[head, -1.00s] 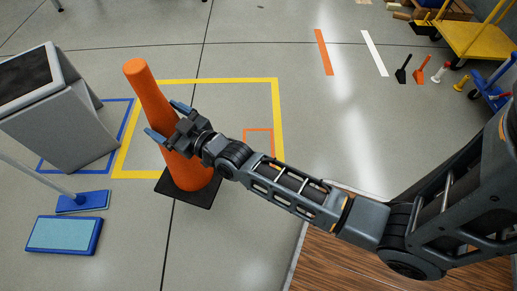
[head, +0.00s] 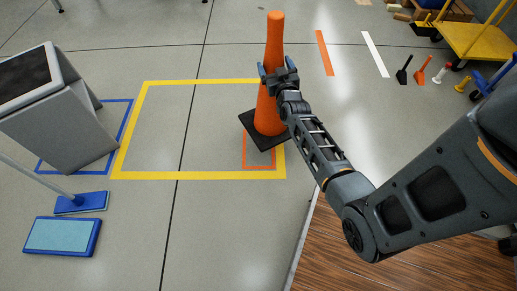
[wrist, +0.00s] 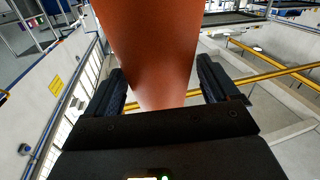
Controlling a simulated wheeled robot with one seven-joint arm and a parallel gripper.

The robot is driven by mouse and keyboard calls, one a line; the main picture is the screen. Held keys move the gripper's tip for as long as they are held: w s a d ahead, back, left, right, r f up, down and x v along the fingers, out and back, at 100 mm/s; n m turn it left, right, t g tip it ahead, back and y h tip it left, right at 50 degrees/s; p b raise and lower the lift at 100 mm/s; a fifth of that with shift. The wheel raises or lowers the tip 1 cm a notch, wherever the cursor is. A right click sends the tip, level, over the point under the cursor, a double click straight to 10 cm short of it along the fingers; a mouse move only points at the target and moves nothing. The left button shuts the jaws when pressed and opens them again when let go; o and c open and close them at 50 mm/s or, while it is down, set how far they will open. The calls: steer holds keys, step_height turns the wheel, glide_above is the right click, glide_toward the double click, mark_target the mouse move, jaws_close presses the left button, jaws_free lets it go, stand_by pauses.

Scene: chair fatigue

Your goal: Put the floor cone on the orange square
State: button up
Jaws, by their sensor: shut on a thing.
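The orange floor cone (head: 270,108) with its black square base stands close to upright in the head view, near the right side of the yellow outline. My gripper (head: 277,72) is shut on the cone's upper body. In the wrist view the cone (wrist: 150,50) fills the space between the two fingers of my gripper (wrist: 165,90). The orange square (head: 259,167) is an outline on the floor inside the yellow outline's lower right corner. The cone's base covers its upper part. I cannot tell whether the base touches the floor.
The yellow outline (head: 140,130) is otherwise bare. A grey box-like stand (head: 70,120) and a blue flat mop (head: 80,203) are on the left, with a blue tray (head: 62,235) below. Brown wood flooring (head: 350,260) is at lower right.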

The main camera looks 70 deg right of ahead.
steer(key=shift+m+g+h, duration=0.5)
steer(key=shift+m+g, duration=0.1)
steer(key=shift+g, duration=0.2)
steer(key=s+d, duration=0.3)
steer(key=shift+s+f, duration=0.25)
steer(key=w+a+f+b, duration=0.3)
steer(key=w+a+f, duration=0.3)
steer(key=a+f, duration=0.3)
step_height(320, 180, down, 2)
steer(key=shift+w, duration=0.35)
steer(key=shift+b, duration=0.3)
steer(key=o, duration=1.8)
steer(key=shift+f, duration=0.15)
